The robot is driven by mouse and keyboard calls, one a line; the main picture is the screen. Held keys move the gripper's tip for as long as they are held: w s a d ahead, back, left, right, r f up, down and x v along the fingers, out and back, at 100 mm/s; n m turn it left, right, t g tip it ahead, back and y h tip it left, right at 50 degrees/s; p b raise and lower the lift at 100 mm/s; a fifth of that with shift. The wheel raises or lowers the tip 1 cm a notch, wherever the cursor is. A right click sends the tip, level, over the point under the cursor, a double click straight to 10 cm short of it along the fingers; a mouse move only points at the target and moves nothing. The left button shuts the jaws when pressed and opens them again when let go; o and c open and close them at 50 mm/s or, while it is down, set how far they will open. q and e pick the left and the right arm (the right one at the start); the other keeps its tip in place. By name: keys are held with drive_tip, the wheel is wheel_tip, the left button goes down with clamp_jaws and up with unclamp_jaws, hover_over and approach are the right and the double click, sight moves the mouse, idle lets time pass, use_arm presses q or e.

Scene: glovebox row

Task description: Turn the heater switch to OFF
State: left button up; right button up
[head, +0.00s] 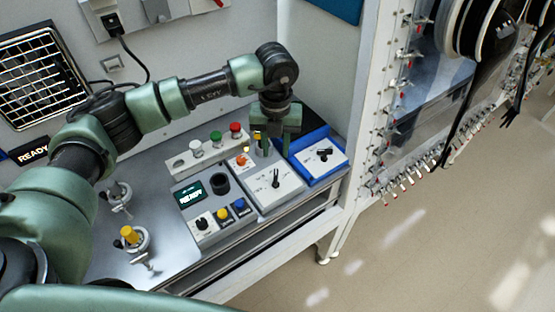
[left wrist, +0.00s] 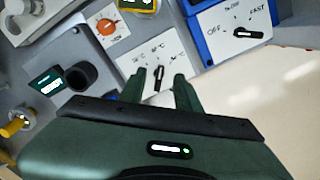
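The heater switch is likely the black knob (head: 276,178) on a white panel (head: 288,191) in the middle of the bench. In the left wrist view the knob (left wrist: 159,76) shows beyond my fingertips, and its panel carries small temperature-like labels that I cannot fully read. Its bar stands roughly upright in that view, toward the printed labels. My left gripper (head: 275,148) points down above the panel's back part. In the left wrist view its fingers (left wrist: 160,92) are apart with nothing held between them; the knob appears apart from them. My right gripper is not in view.
A blue-framed panel (head: 315,175) with a black knob, marked OFF and FAST, adjoins on the right. An orange knob (head: 241,160) and a dark round cup (head: 220,182) are to the left. Push buttons (head: 235,129) stand behind. A white frame post (head: 360,110) bounds the right.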

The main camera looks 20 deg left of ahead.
sight(276, 177)
use_arm(q)
wheel_tip(276, 177, down, 5)
drive_tip(key=shift+s+d+f+p, duration=0.1)
drive_tip(key=shift+p, duration=0.85)
drive_tip(key=shift+f, duration=0.7)
clamp_jaws()
